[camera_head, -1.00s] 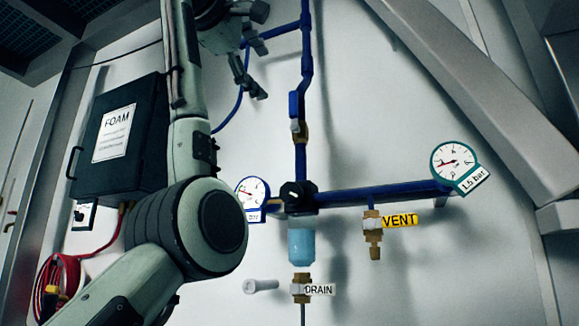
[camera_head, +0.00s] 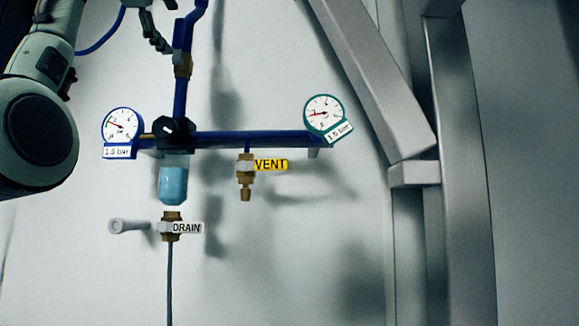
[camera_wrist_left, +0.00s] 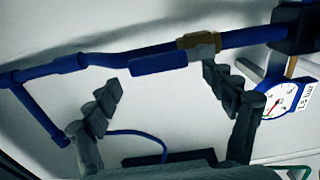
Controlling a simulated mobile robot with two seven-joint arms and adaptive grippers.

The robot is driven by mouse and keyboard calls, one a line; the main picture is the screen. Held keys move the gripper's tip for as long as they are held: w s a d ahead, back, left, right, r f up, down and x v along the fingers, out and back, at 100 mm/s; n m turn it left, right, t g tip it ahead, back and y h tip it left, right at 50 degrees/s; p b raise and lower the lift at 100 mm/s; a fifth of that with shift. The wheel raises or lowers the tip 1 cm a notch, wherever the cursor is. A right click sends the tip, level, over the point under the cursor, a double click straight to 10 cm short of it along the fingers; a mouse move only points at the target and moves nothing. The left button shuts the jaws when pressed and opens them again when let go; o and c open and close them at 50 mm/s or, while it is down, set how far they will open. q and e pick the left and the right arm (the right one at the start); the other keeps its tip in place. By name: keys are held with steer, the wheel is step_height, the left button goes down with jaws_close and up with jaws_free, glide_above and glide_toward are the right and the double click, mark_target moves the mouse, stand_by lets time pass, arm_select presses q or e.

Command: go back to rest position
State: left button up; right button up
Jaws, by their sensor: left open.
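My left gripper (camera_head: 158,36) is at the top left of the head view, partly cut off by the edge. Its fingers are just left of the blue pipe (camera_head: 180,98) and the brass valve (camera_head: 182,66). In the left wrist view the gripper (camera_wrist_left: 162,88) is open, with its two dark fingers spread and nothing between the tips. The blue valve handle (camera_wrist_left: 160,63) shows beyond the gap; I cannot tell how far off. My right gripper is in neither view.
A blue horizontal pipe (camera_head: 255,139) carries a left gauge (camera_head: 122,124), a right gauge (camera_head: 324,114) and a VENT fitting (camera_head: 246,168). Below are a light-blue bowl (camera_head: 173,184) and a DRAIN fitting (camera_head: 170,226). Grey metal beams (camera_head: 375,75) stand at right.

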arm_select(q)
steer(key=shift+w, duration=0.5)
